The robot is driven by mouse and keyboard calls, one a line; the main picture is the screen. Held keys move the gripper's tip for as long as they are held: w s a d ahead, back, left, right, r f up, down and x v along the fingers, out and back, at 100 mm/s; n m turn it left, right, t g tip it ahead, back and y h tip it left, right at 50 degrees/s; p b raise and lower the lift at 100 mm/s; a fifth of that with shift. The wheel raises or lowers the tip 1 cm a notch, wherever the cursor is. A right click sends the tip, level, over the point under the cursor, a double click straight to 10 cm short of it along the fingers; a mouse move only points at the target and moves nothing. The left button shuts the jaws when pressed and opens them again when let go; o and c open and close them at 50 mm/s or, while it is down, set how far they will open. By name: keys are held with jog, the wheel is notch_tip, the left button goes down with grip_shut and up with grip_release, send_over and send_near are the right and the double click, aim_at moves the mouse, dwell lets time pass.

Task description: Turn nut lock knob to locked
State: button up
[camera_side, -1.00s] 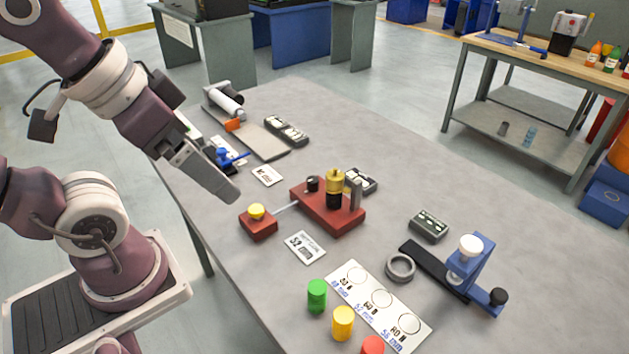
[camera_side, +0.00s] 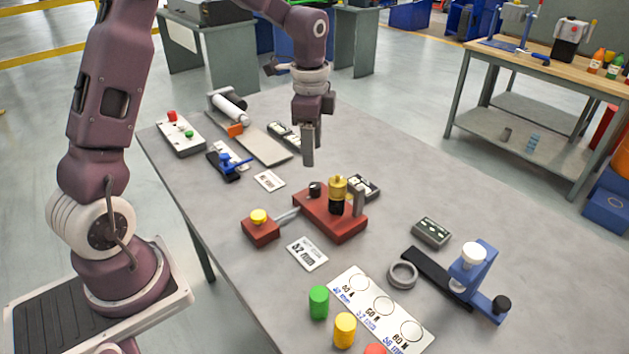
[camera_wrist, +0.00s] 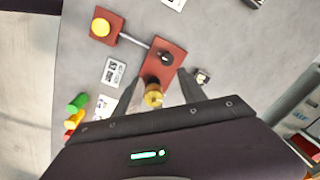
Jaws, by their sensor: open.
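The red carrier block (camera_side: 325,222) stands mid-table. It bears a small black knob (camera_side: 315,189), which I take for the nut lock knob, a brass-coloured nut (camera_side: 338,186) on a black collar, and a grey post. Whether the knob is locked cannot be read. My gripper (camera_side: 308,162) points down and is open and empty, above and behind the knob, apart from it. In the wrist view, the black knob (camera_wrist: 165,58) lies just beyond the fingertips (camera_wrist: 166,77), and the brass nut (camera_wrist: 153,96) shows between the fingers.
A rod joins the carrier to a red box with a yellow button (camera_side: 259,216). A small dark box (camera_side: 363,186) is close behind the carrier. A "52 mm" card (camera_side: 307,254) lies in front. A blue stand (camera_side: 470,275) is at right.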

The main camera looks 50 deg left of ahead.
jog(key=m, duration=0.1)
send_over(314, 185)
notch_tip(314, 185, down, 4)
jog(key=shift+f, duration=0.15)
notch_tip(314, 185, down, 7)
jog(key=shift+f, duration=0.1)
grip_shut()
